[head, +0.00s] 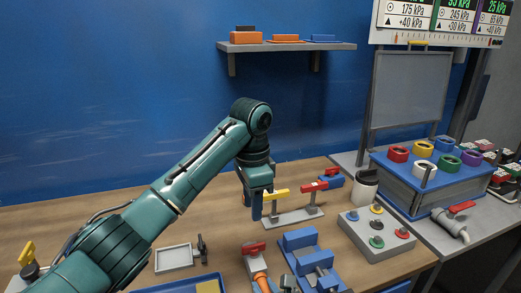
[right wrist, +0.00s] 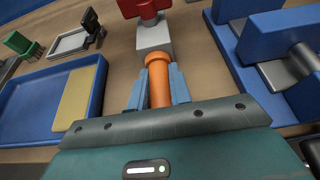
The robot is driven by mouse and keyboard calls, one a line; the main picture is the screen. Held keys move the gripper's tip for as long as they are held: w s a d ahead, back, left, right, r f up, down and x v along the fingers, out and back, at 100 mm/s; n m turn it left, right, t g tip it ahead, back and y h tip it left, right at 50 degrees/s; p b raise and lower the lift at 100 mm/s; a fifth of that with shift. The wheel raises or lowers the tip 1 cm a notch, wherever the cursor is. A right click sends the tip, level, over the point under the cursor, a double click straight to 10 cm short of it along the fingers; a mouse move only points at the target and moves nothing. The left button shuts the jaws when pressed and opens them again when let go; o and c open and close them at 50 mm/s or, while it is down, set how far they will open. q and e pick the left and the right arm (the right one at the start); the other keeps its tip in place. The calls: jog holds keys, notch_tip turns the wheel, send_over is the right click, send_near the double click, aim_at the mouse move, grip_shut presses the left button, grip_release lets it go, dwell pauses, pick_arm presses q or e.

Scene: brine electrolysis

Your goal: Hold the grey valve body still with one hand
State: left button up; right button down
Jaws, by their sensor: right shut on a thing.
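The grey valve body (right wrist: 153,37) lies on the bench with a red handle (right wrist: 145,8) on its far end and an orange pipe (right wrist: 159,80) on its near end. In the head view the grey valve body (head: 257,264) is at the bottom centre. My right gripper (right wrist: 158,88) is shut on the orange pipe, one blue finger on each side, just short of the grey block. My left gripper (head: 257,208) points down beside a yellow handle (head: 276,195) on a light rack (head: 292,217); its finger gap cannot be made out.
A blue fixture (head: 306,258) stands close right of the valve. A blue tray (right wrist: 35,110) with a yellow block lies to its left, with a small grey frame (head: 174,257) beyond. A grey button box (head: 376,240) stands further right. Bare bench shows between them.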

jog(key=c, duration=1.2)
grip_release()
jog(key=shift+s, duration=0.1)
jog(key=v, duration=1.2)
